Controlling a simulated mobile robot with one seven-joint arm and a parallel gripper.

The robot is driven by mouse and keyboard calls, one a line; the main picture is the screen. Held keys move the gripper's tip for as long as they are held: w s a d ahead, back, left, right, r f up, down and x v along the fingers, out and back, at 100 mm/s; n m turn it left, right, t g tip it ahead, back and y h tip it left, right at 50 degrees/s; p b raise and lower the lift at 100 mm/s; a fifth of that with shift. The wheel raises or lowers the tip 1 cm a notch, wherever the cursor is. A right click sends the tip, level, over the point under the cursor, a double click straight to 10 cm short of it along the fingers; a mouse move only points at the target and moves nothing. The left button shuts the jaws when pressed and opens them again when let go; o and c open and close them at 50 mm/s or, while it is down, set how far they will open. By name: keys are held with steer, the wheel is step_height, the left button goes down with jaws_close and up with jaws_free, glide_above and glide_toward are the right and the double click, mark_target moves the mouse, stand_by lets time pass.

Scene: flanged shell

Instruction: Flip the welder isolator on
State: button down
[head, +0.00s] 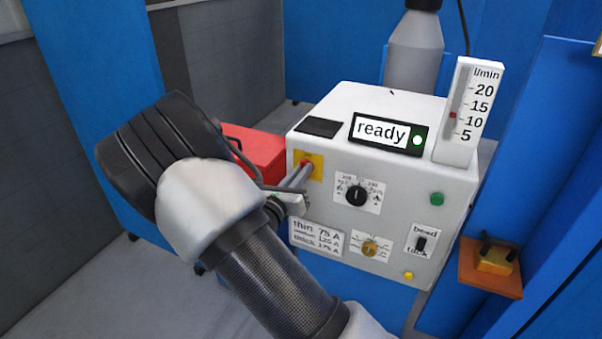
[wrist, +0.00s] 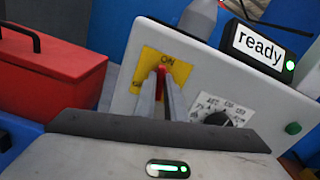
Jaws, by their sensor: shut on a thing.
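The welder (head: 390,210) is a pale grey box with its front panel facing me. Its isolator is a red lever (wrist: 161,74) on a yellow plate (wrist: 175,62), at the panel's upper left. My gripper (head: 302,168) reaches it from the left and is shut on the red lever; the two fingers also show in the wrist view (wrist: 162,84). The lever tip points up toward the word "ON" on the plate. The fingers hide the lower part of the lever and plate. The display (head: 386,133) reads "ready" and its green light is lit.
A red toolbox (head: 255,150) stands left of the welder. The panel also has a black dial (head: 356,195), a brass-coloured dial (head: 369,248), a green button (head: 437,199) and a bead/tack switch (head: 420,243). A flow gauge (head: 468,110) stands at right, with a gas cylinder (head: 413,60) behind.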

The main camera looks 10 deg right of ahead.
steer(key=shift+f+m+b, duration=0.1)
steer(key=shift+m+b, duration=0.25)
steer(key=shift+m, duration=0.85)
steer(key=c, duration=1.8)
jaws_free()
steer(key=shift+s, duration=0.1)
steer(key=p+v, duration=0.2)
steer(key=v, duration=1.5)
steer(key=shift+s, duration=0.15)
